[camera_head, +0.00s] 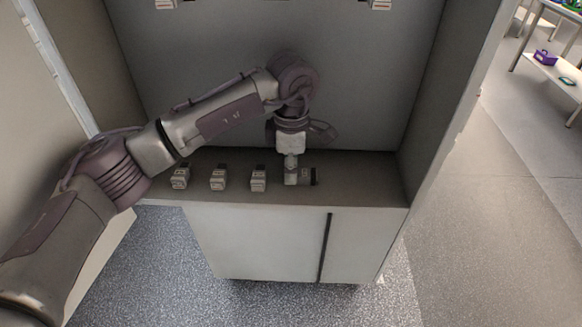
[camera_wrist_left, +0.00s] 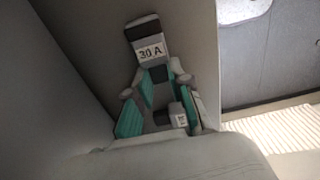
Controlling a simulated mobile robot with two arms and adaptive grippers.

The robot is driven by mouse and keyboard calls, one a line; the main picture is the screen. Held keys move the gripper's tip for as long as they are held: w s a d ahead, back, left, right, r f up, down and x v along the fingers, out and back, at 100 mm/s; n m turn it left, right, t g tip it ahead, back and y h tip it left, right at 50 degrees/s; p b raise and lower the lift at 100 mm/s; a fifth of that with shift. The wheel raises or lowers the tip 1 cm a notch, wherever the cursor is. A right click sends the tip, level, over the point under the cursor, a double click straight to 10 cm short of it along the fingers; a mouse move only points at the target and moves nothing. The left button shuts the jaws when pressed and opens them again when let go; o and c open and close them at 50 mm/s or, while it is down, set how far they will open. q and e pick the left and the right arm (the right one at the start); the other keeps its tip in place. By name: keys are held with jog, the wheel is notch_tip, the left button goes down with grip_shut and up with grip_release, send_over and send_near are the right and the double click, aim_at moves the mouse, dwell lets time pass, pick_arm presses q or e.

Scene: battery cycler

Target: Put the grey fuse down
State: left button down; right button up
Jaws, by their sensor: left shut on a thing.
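My left gripper (camera_head: 291,178) reaches down to the grey shelf (camera_head: 350,180) inside the cabinet. It is shut on the grey fuse (camera_head: 306,176), whose dark end points right, at or just above the shelf surface. I cannot tell whether the fuse touches the shelf. In the left wrist view the fuse (camera_wrist_left: 150,50) shows a white "30 A" label and a black end beyond the teal-padded fingers (camera_wrist_left: 158,88). The fingers hide part of it. My right gripper is not in view.
Three other fuses stand in a row left of the gripper: the left one (camera_head: 180,177), the middle one (camera_head: 218,178) and the right one (camera_head: 258,178). Cabinet walls close in the shelf at the back and sides. The shelf right of the held fuse is clear.

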pick_arm(q)
jog(key=c, duration=1.1)
grip_release()
jog(key=shift+o, duration=0.2)
jog(key=shift+r+p, duration=0.25)
jog(key=shift+p, duration=0.15)
notch_tip(320, 180, up, 4)
jog(key=shift+r+b, duration=0.1)
jog(key=shift+b, duration=1.15)
notch_tip(320, 180, up, 8)
jog(key=b, duration=0.1)
jog(key=shift+f+b, duration=0.25)
jog(key=shift+b, duration=0.15)
